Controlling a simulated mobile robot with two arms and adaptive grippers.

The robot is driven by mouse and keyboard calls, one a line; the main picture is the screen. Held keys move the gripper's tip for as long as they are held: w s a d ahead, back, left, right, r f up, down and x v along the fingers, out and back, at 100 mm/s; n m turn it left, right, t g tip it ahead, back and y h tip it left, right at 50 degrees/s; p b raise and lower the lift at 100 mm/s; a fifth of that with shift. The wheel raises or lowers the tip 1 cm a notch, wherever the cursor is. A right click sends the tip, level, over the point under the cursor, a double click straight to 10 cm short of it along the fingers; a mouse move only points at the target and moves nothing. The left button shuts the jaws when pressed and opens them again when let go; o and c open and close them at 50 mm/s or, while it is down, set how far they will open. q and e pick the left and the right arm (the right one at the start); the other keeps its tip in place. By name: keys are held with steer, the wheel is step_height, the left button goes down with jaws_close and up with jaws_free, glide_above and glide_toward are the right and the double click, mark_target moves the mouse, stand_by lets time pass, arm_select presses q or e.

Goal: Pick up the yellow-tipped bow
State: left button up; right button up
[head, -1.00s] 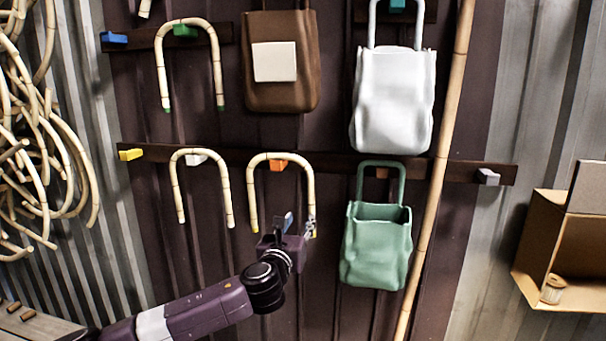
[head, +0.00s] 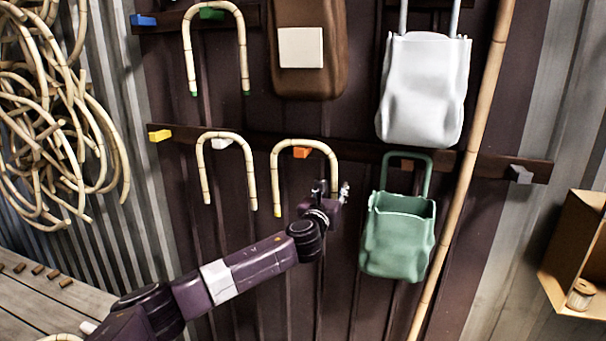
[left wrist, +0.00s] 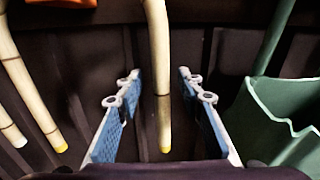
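The yellow-tipped bow (head: 275,175), a pale U-shaped rattan piece, hangs upside down over an orange peg (head: 301,152) on the lower dark rail. My left gripper (head: 332,188) is at its right leg, near the lower end. In the left wrist view, that leg (left wrist: 163,80) with its yellow tip runs between the open blue-padded fingers of the left gripper (left wrist: 160,85), with a gap on both sides. The bow's other yellow-tipped leg (left wrist: 35,95) is left of the fingers. My right gripper is not in view.
A similar bow (head: 205,170) hangs on a white peg to the left. A green bag (head: 398,235) hangs close right of the gripper. A green-tipped bow (head: 188,60), brown bag (head: 308,85) and white bag (head: 425,90) hang above. A tall pole (head: 470,150) leans at right.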

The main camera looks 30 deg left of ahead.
arm_select(q)
steer(key=shift+w, duration=0.25)
steer(key=shift+c, duration=0.7)
jaws_close()
steer(key=shift+s+r, duration=0.1)
